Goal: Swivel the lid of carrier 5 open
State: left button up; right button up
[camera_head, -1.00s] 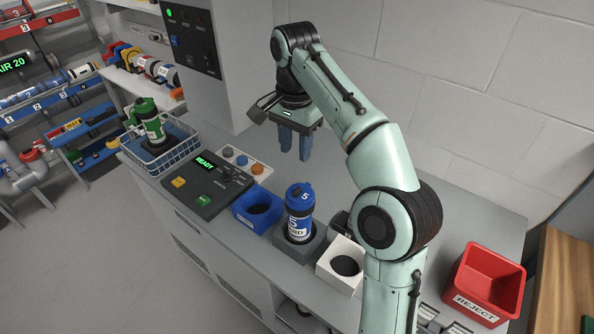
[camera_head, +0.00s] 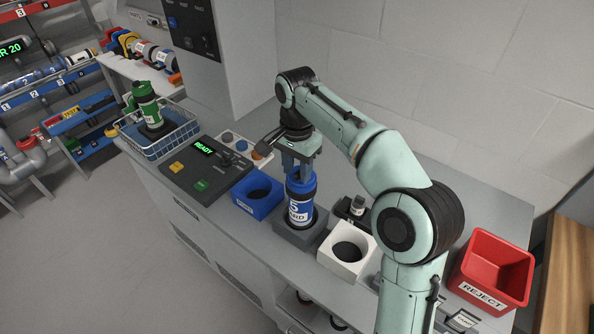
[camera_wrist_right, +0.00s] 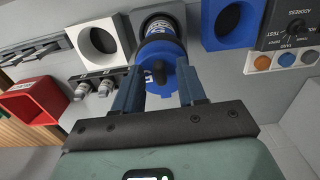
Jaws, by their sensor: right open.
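Carrier 5 (camera_head: 299,207) is a blue and dark cylinder with a white label, upright in a grey holder block (camera_head: 302,236) on the counter. Its blue lid (camera_wrist_right: 166,80), with a dark knob-like part on it, shows in the right wrist view; the lid looks closed over the top. My right gripper (camera_head: 298,171) is open just above the lid in the head view. In the wrist view its two blue fingers stand apart, on either side of the lid's near edge; I cannot tell whether they touch it. My left gripper is out of view.
A blue bin (camera_head: 258,192) stands left of the holder and a white block with a round hole (camera_head: 346,250) right of it. A red reject bin (camera_head: 492,270) is at the right. A control panel (camera_head: 208,170) and a wire basket (camera_head: 155,143) with a green carrier (camera_head: 148,105) are at the left.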

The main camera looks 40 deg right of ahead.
grip_shut()
